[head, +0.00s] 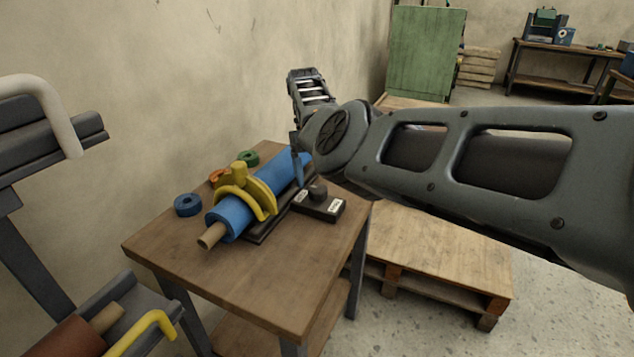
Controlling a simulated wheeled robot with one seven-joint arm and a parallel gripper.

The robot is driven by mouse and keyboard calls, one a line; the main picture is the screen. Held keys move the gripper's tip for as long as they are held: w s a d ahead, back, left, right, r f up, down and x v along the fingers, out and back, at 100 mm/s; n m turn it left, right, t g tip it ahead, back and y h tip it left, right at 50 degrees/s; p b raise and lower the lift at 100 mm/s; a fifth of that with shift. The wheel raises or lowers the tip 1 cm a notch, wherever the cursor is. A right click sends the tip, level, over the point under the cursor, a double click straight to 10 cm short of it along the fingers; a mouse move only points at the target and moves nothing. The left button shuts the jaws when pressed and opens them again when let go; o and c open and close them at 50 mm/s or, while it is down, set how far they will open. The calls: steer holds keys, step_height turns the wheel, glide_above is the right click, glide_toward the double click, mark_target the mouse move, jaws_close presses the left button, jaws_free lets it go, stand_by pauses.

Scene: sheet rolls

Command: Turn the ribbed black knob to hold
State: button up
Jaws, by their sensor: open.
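The black knob (318,192) stands on top of a small dark box (320,207) near the right edge of the wooden table. The knob's ribs are not clear at this size. My gripper (298,172) hangs just behind and left of the knob, above it and apart from it. It is open and seen mostly edge-on, with nothing visible in it. My wrist and forearm hide part of it.
A blue roll (233,217) with a yellow clamp (247,190) lies left of the box on the table (220,270). Blue, orange and green tape rings sit behind it. A pallet (440,245) is on the floor at right. The table's front is clear.

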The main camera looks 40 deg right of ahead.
steer(key=v, duration=0.5)
stand_by(0.5)
